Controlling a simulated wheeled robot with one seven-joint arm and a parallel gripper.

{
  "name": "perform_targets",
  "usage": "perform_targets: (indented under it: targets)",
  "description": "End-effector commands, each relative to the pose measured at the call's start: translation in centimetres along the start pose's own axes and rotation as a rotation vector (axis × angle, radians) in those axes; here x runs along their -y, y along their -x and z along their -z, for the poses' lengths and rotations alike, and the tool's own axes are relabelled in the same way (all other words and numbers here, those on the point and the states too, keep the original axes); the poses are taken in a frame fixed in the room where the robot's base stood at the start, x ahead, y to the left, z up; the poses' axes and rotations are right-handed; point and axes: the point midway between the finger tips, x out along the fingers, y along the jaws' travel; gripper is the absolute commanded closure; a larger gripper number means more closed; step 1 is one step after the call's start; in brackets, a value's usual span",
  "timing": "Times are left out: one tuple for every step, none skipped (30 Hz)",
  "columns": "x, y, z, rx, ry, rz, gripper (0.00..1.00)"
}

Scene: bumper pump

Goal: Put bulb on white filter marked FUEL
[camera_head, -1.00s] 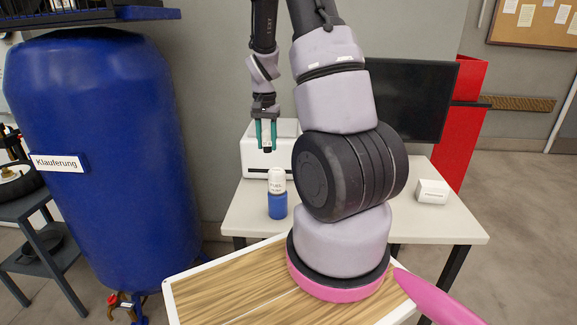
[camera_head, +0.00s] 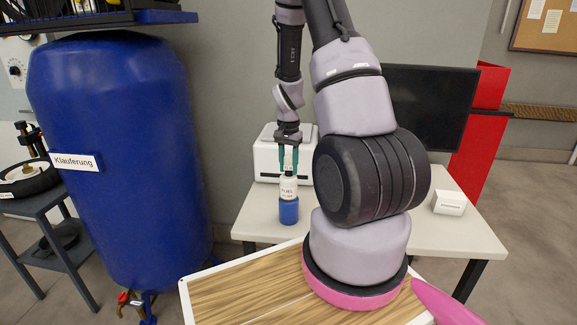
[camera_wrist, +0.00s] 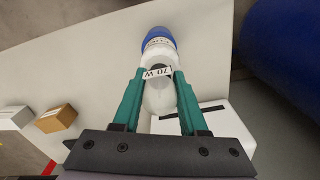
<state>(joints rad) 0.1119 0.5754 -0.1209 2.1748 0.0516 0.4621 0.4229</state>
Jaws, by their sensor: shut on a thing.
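The white filter (camera_head: 288,189) marked FUEL stands upright on a blue cylinder (camera_head: 289,212) on the pale table. My gripper (camera_head: 288,172) points down at its top, the teal fingers on either side. The fingers are shut on the bulb, whose 70 W label (camera_wrist: 157,72) shows between the fingertips in the wrist view. The bulb is over the filter's top and mostly hidden by the fingers and label. I cannot tell whether it touches the filter.
A white box-shaped device (camera_head: 266,157) stands close behind the filter. A dark monitor (camera_head: 440,110) and a small white box (camera_head: 449,203) are to the right. A large blue tank (camera_head: 120,190) labelled Klauferung stands left. The table right of the filter is partly hidden by my arm.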

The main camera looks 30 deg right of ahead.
Motion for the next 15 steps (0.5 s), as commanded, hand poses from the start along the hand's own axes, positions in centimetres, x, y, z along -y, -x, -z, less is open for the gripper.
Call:
perform_targets:
  targets:
    - [0.02,0.07,0.02,-0.001,0.0,0.001,1.0]
    - [0.02,0.08,0.02,-0.001,0.0,0.001,1.0]
    - [0.02,0.08,0.01,-0.001,0.0,0.001,1.0]
    - [0.02,0.08,0.01,-0.001,0.0,0.001,1.0]
    - [0.02,0.05,0.01,0.0,0.0,0.0,1.0]
    - [0.01,-0.04,0.01,0.0,0.0,0.0,1.0]
    - [0.01,-0.13,0.0,0.0,0.0,0.0,1.0]
    - [0.0,-0.23,0.0,0.0,0.0,0.0,1.0]
    - [0.01,-0.2,0.01,0.0,0.0,0.0,0.46]
    - [0.02,-0.19,0.01,0.0,0.0,0.0,0.35]
    - [0.01,-0.19,0.01,0.0,0.0,0.0,0.28]
    - [0.01,-0.19,0.01,0.0,0.0,0.0,0.28]
    - [0.02,-0.19,0.01,0.0,0.0,0.0,0.28]
    - [0.02,-0.18,0.01,0.0,0.0,0.0,0.28]
    - [0.01,-0.18,0.01,0.0,0.0,0.0,0.28]
